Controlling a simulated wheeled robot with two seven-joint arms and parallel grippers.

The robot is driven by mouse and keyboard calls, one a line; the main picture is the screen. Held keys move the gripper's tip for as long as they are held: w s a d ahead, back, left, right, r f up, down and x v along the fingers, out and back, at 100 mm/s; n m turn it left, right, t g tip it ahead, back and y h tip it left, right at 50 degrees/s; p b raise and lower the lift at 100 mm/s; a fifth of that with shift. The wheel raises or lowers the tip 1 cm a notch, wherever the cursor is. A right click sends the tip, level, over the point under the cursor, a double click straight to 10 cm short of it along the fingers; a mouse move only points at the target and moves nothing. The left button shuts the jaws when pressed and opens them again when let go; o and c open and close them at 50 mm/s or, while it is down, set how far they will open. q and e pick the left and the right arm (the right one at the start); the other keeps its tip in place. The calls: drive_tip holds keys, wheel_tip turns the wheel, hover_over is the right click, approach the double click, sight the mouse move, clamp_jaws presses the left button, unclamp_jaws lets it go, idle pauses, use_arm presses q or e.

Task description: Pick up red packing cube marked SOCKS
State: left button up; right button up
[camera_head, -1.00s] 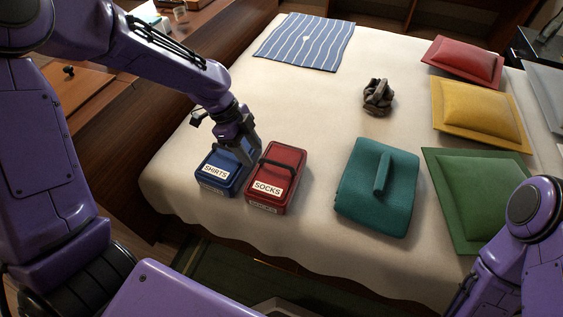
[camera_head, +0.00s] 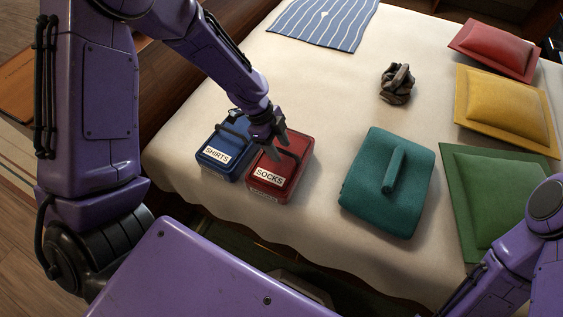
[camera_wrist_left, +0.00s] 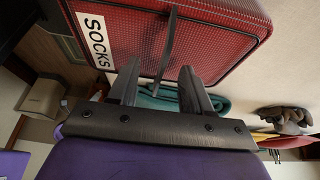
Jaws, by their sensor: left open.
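The red packing cube (camera_head: 284,181) marked SOCKS sits on the bed, touching or nearly touching the blue cube (camera_head: 222,158) marked SHIRTS on its left. My left gripper (camera_head: 277,147) is over the red cube's top, fingers pointing down. In the left wrist view the red cube (camera_wrist_left: 215,42) fills the upper part, and its dark handle strap (camera_wrist_left: 168,45) runs between the two open fingers (camera_wrist_left: 160,88). I cannot tell whether the fingers touch the strap. My right gripper is not in view; only part of my right arm shows at the lower right.
Green (camera_head: 490,195), yellow (camera_head: 505,105) and red (camera_head: 497,48) cushions line the bed's right side. A dark crumpled item (camera_head: 397,84) and a striped blue cloth (camera_head: 330,22) lie farther back. The bed's middle (camera_head: 325,105) is clear.

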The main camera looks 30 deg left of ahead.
use_arm(q)
drive_tip(key=shift+f, duration=0.25)
idle(0.5)
clamp_jaws()
idle(1.4)
